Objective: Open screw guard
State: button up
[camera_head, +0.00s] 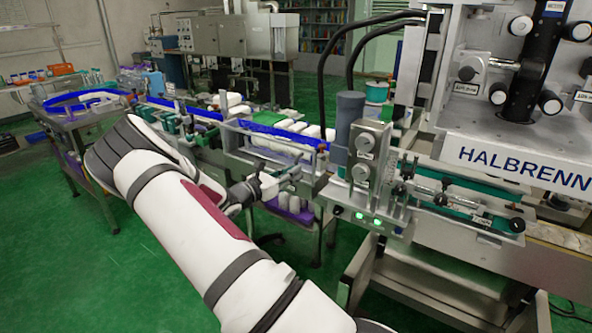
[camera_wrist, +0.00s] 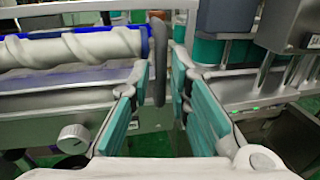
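The white spiral screw (camera_wrist: 75,46) lies along the left of the wrist view, with a blue strip behind it and a grey metal edge below it. A dark grey upright bar (camera_wrist: 159,62), which looks like a handle, stands at the screw's right end. My gripper (camera_wrist: 161,76) has teal-padded fingers standing apart, with the bar between or just beyond their tips. I cannot tell whether either pad touches it. In the head view my gripper (camera_head: 268,184) is beside the conveyor near the guard area, small and partly merged with the machine.
A silver control box (camera_head: 368,155) and a grey cylinder (camera_head: 347,125) stand just right of my gripper. A round knob (camera_wrist: 73,138) is at lower left in the wrist view. The labelled machine (camera_head: 520,150) fills the right. Green floor (camera_head: 130,270) is open at left.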

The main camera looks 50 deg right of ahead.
jog(key=shift+s+d, duration=0.15)
jog(key=shift+d, duration=1.15)
jog(key=shift+c, duration=0.6)
grip_shut()
